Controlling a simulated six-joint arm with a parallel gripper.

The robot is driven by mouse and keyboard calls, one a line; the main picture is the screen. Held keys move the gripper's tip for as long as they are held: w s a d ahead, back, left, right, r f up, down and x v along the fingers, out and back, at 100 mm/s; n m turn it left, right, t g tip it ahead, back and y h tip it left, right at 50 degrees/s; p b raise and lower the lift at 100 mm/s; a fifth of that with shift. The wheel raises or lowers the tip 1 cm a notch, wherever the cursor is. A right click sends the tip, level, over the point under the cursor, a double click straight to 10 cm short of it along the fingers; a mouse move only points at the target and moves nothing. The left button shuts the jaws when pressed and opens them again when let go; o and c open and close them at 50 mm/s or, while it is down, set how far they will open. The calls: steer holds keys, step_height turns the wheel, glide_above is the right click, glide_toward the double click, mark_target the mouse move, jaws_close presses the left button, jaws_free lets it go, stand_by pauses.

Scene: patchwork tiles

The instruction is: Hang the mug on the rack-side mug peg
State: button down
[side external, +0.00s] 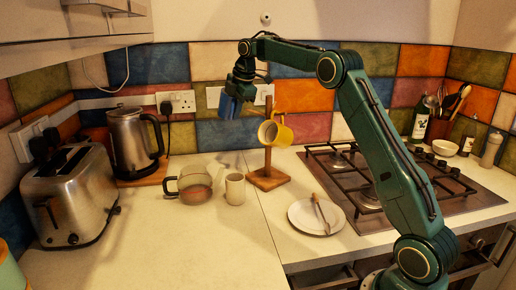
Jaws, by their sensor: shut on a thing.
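A blue mug (230,106) hangs below my gripper (240,88), which is shut on it. It is held in the air to the left of the top of the wooden mug rack (268,160), close to the tiled wall in the picture. The rack is an upright post on a square base. A yellow mug (275,133) hangs on the rack with its opening tilted toward the camera. Whether the blue mug touches the rack cannot be told from this view.
A glass pot (194,182) and a cream cup (235,188) stand left of the rack. A plate with cutlery (300,222) lies to the right, before the gas hob (350,175). A kettle (130,140) and toaster (75,200) stand left.

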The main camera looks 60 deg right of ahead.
steer(key=s+d+f, duration=0.2)
steer(key=s+d, duration=0.2)
steer(key=shift+s+d, duration=0.2)
steer(key=shift+s, duration=0.2)
stand_by(1.0)
stand_by(0.5)
steer(key=c, duration=1.5)
jaws_free()
steer(key=shift+r, duration=0.1)
